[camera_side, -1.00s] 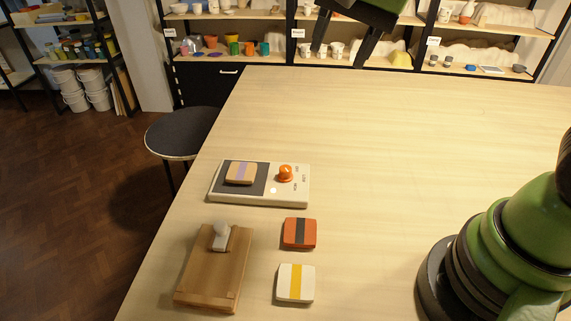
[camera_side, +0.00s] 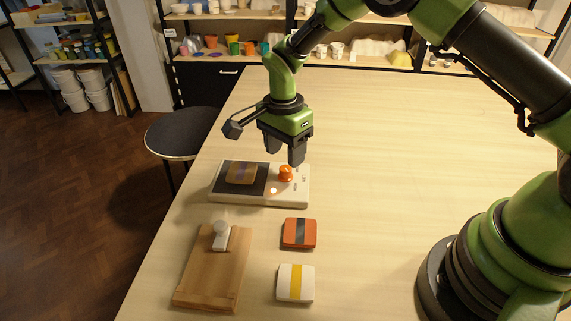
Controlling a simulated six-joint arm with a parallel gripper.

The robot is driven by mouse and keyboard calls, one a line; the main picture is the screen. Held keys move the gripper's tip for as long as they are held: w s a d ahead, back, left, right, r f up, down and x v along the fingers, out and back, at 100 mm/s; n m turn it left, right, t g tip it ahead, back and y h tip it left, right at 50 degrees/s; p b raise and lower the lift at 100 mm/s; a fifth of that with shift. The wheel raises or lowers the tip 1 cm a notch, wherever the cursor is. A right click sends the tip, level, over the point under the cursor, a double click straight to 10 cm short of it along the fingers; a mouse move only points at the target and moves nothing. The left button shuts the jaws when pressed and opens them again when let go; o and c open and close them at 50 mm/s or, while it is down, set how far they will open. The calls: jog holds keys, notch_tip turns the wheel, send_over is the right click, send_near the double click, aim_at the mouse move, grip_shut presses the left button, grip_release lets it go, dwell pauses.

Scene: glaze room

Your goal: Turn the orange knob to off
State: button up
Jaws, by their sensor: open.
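The orange knob (camera_side: 286,173) stands on the right part of a cream control box (camera_side: 291,199) on the table. A small lit spot shows on the box just left of and below the knob. The printed marks beside the knob are too small to read. My gripper (camera_side: 283,160) points down above the box, behind and a little above the knob. Its two dark fingers are apart with nothing between them. I cannot tell whether a finger touches the knob.
In front are a wooden board with a pale handle (camera_side: 212,272), an orange tile (camera_side: 290,232) and a cream-yellow tile (camera_side: 284,283). The table's right middle (camera_side: 400,180) is clear.

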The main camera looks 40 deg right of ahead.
aim_at(285, 168)
notch_tip(285, 168, down, 4)
jog(key=shift+f, duration=0.1)
jog(key=c, duration=0.9)
